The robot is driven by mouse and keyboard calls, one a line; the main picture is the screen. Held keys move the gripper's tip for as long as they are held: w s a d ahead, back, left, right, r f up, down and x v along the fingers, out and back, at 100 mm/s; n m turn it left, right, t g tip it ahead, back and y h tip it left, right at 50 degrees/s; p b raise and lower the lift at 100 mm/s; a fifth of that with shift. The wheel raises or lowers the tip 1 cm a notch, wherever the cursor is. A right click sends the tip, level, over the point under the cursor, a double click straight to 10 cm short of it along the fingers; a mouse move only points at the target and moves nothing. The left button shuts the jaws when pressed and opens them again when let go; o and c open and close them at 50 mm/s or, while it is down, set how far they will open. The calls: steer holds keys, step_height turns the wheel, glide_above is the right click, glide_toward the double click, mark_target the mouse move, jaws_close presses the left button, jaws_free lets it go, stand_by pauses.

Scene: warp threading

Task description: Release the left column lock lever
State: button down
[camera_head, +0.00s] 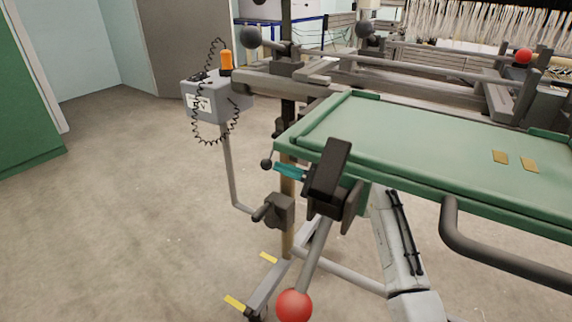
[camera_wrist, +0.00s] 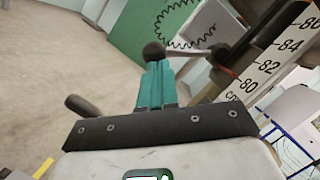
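The left column lock lever shows in the head view as a small black ball knob (camera_head: 266,163) beside the column under the green table's left corner. In the wrist view, its black ball (camera_wrist: 153,50) sits at the end of a metal rod that runs right to a dark clamp at the column scale (camera_wrist: 270,67). My gripper (camera_head: 277,167) has teal fingers, which point left at the knob. In the wrist view, the fingers (camera_wrist: 156,66) lie side by side with no clear gap, and their tips are right at the knob. I cannot tell whether they touch it.
A lower black clamp handle (camera_head: 278,211) and a red-ball lever (camera_head: 293,305) are below my gripper. The green table (camera_head: 420,150) lies to the right. A grey control box (camera_head: 215,100) with a coiled cable stands behind on a post. Floor at left is clear.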

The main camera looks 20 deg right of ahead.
step_height(320, 180, up, 6)
steer(key=s+a+m+t+h+p, duration=0.2)
steer(key=m+t+p, duration=0.2)
steer(key=m+p, duration=0.7)
steer(key=p, duration=0.7)
steer(key=shift+a+r+m, duration=0.2)
steer(key=shift+a+m, duration=0.2)
steer(key=shift+r+p, duration=0.15)
steer(key=shift+p, duration=0.25)
